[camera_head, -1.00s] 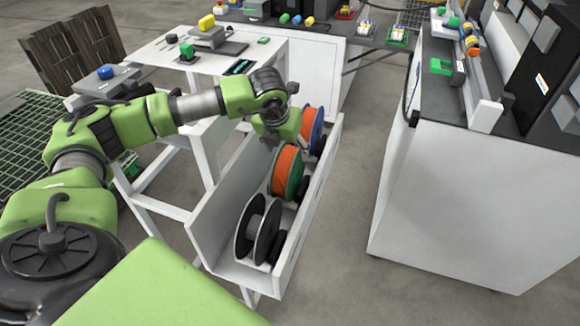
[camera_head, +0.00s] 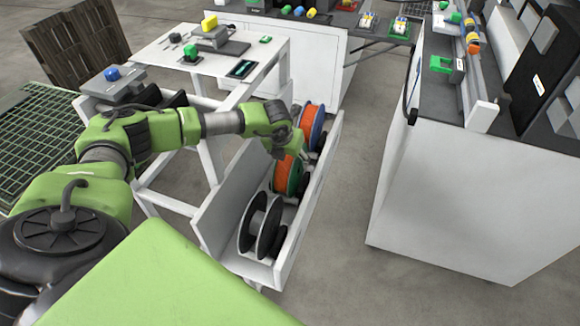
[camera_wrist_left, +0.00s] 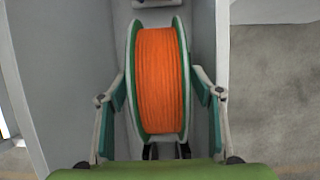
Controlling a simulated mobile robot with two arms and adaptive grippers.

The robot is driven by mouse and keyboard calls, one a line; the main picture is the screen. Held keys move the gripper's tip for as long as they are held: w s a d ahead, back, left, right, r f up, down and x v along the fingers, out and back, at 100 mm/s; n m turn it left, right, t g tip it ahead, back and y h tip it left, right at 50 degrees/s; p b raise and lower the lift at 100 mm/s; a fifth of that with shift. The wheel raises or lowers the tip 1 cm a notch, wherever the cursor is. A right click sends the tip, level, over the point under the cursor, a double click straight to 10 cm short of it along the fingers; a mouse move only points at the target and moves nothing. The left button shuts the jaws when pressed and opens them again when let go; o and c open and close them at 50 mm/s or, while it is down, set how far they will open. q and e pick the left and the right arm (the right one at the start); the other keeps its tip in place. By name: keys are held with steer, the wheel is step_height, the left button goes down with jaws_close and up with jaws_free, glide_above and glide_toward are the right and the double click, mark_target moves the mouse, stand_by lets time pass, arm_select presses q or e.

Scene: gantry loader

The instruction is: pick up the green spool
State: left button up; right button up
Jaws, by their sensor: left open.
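The green spool (camera_head: 289,176) has green flanges and is wound with orange filament. It stands upright in the white trough, between the black spool and the blue one. In the left wrist view the green spool (camera_wrist_left: 160,80) fills the middle, between the two fingers. My left gripper (camera_head: 283,153) is at the top of this spool, and part of the spool is hidden behind it. In the left wrist view my left gripper (camera_wrist_left: 160,103) is open, with one finger on each side of the flanges and small gaps showing. My right gripper is not in view.
The white trough (camera_head: 226,193) has walls close on both sides of the spools. A black spool (camera_head: 260,226) stands nearer and a blue spool (camera_head: 313,124) with orange filament farther off. A white cabinet (camera_head: 460,190) stands at the right, with clear floor between.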

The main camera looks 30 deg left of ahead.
arm_select(q)
steer(key=shift+c, duration=0.4)
steer(key=c, duration=1.3)
steer(key=shift+r, duration=0.1)
steer(key=c, duration=0.3)
steer(key=shift+r, duration=0.1)
